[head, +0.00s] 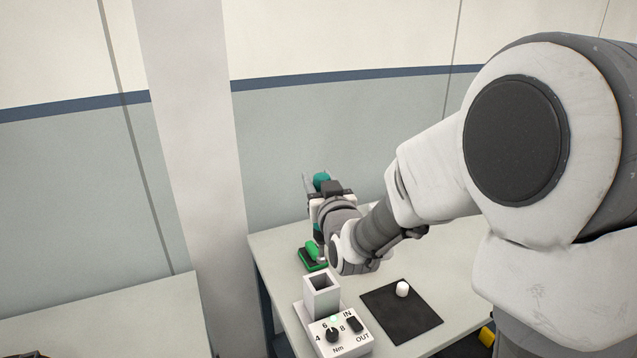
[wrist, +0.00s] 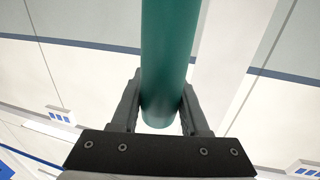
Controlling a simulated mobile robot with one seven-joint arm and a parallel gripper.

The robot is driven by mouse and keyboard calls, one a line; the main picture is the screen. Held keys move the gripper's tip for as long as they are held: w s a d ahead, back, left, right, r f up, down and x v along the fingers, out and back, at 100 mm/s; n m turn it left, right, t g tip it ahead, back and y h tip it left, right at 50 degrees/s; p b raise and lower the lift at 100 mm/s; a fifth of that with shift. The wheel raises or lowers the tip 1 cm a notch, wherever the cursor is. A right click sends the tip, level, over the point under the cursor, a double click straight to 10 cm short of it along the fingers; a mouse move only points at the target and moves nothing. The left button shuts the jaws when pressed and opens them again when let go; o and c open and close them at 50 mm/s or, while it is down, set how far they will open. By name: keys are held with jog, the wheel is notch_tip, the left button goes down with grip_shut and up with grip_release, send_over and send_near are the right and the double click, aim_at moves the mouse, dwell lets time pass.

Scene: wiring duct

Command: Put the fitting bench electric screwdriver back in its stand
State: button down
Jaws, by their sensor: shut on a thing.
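The electric screwdriver is a teal cylinder (wrist: 168,60) between the two fingers of my gripper (wrist: 162,105) in the wrist view. My gripper is shut on it. In the head view a small teal part of the screwdriver (head: 321,180) shows at my gripper (head: 324,190), held above the far left part of the bench; the rest is hidden by my arm. What looks like the stand is a white square upright holder (head: 321,300) with an open, dark, empty-looking top. It stands on the bench nearer than my gripper, apart from the screwdriver.
A white control box (head: 341,338) with a knob and IN/OUT marks sits before the holder. A dark mat (head: 400,318) bears a white cylinder (head: 402,288). A green item (head: 312,257) lies behind the holder. A pale column (head: 190,150) rises left of the bench.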

notch_tip(320, 180, down, 4)
jog(key=b, duration=0.5)
jog(key=shift+f, duration=0.2)
jog(key=shift+b, duration=0.95)
dwell(0.3)
jog(key=shift+f, duration=0.1)
